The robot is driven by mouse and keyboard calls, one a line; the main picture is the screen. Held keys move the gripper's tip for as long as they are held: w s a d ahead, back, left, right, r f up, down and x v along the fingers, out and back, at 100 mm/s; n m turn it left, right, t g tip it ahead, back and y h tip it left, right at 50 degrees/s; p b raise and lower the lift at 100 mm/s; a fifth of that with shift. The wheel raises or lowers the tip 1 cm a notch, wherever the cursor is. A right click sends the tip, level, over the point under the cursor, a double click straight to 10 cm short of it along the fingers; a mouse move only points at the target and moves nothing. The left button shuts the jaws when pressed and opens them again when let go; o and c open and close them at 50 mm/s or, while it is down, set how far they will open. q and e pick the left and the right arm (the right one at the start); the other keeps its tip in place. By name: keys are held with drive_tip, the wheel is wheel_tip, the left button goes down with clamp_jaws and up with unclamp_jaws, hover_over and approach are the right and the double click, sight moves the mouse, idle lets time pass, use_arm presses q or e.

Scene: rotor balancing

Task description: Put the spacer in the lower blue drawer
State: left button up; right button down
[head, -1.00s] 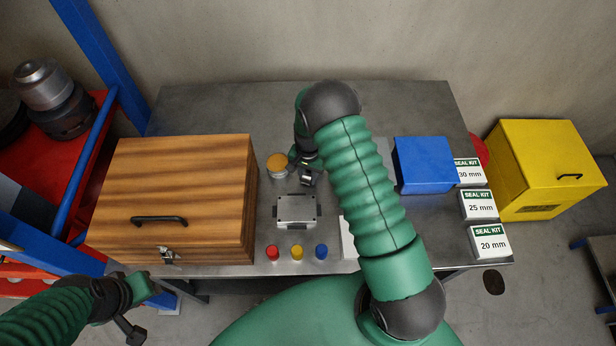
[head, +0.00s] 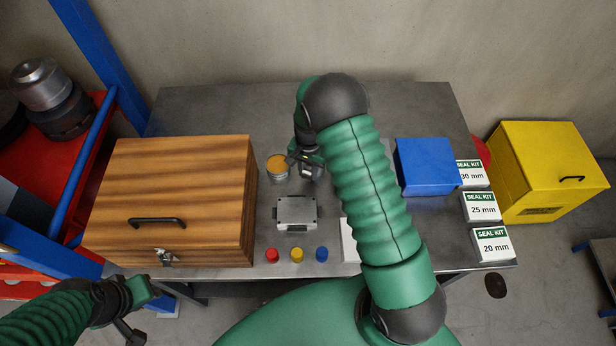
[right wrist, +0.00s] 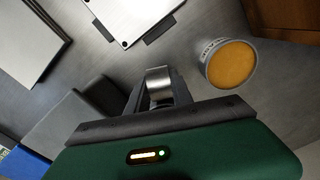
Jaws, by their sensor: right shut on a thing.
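The spacer, a short shiny metal ring (right wrist: 158,82), is between the fingers of my right gripper (right wrist: 160,100) in the right wrist view. In the head view my right gripper (head: 303,164) is just right of the orange-topped tin, and the spacer is hard to make out there. The blue box (head: 425,164) stands on the right of the table, partly beside my right arm; its drawer fronts are not visible from above. My left gripper (head: 138,303) is at the lower left, away from the table things; its fingers are unclear.
The orange-topped tin (head: 278,167) and a grey metal case (head: 296,212) are close to my right gripper. Red, yellow and blue caps (head: 297,255) line the front. A wooden chest (head: 180,200) fills the left. Seal kit boxes (head: 482,208) stand right of the blue box.

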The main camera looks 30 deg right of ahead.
drive_tip(key=s+a+b, duration=0.1)
drive_tip(key=s+a, duration=0.2)
drive_tip(key=s, duration=0.1)
drive_tip(key=s+a+r, duration=0.1)
drive_tip(key=s+a, duration=0.2)
drive_tip(key=s, duration=0.2)
drive_tip(key=s+a+b, duration=0.1)
drive_tip(key=s+a, duration=0.2)
drive_tip(key=s, duration=0.1)
drive_tip(key=shift+s+r+b, duration=0.15)
drive_tip(key=shift+r+b, duration=0.1)
drive_tip(key=shift+b, duration=0.1)
wheel_tip(320, 180, up, 8)
drive_tip(key=p, duration=0.6)
drive_tip(key=w+a+n+b, duration=0.1)
drive_tip(key=n+b, duration=0.1)
drive_tip(key=n, duration=0.1)
drive_tip(key=w+a+n+b, duration=0.1)
drive_tip(key=w+n+b, duration=0.1)
drive_tip(key=n, duration=0.2)
drive_tip(key=w+n+b, duration=0.2)
drive_tip(key=n, duration=0.2)
drive_tip(key=shift+w+a, duration=0.15)
drive_tip(key=shift+a, duration=0.25)
drive_tip(key=shift+f, duration=0.15)
